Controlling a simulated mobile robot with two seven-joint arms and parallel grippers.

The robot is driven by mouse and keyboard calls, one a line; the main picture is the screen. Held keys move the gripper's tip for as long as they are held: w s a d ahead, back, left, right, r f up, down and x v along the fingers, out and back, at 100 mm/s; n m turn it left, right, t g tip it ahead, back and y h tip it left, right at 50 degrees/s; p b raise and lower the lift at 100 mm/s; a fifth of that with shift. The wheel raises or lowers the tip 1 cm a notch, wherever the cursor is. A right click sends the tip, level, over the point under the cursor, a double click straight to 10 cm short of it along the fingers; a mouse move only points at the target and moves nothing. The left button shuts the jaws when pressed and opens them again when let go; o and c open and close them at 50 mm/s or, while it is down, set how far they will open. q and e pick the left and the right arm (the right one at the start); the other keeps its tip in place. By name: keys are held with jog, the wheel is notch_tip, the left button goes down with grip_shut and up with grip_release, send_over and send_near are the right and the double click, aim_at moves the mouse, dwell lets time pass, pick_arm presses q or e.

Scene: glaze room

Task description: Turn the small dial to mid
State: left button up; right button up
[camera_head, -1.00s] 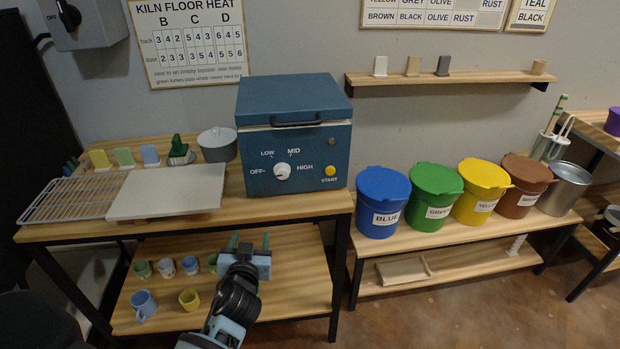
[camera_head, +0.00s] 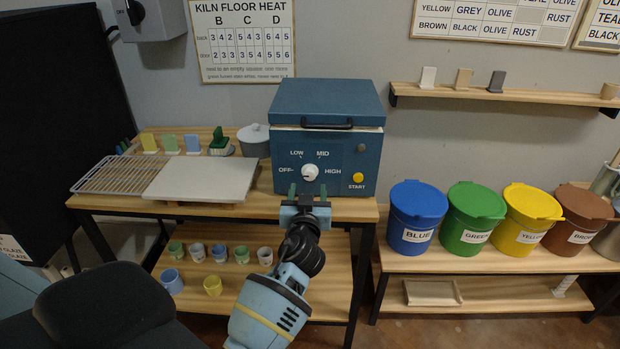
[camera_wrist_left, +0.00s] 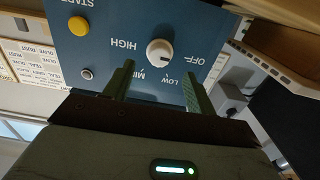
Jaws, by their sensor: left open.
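The small dial (camera_head: 310,173) is a white round knob on the front of a blue kiln box (camera_head: 265,151). Labels OFF, LOW, MID and HIGH run around it. In the left wrist view, upside down, the dial (camera_wrist_left: 159,52) shows a dark mark that appears to face OFF. My left gripper (camera_head: 308,190) is open and empty, just in front of and below the dial in the head view. In the left wrist view its two green fingers (camera_wrist_left: 157,72) are spread on either side below the dial, apart from it. My right gripper is not in view.
A yellow START button (camera_head: 358,178) sits right of the dial. A pale slab (camera_head: 200,179) and a wire rack (camera_head: 118,175) lie left of the kiln on the table. Cups stand on the shelf below. Lidded buckets, the blue one (camera_head: 416,212) nearest, stand right.

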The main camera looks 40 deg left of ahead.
aim_at(309, 176)
pick_arm(q)
jog(key=shift+x, duration=3.1)
jog(key=c, duration=0.8)
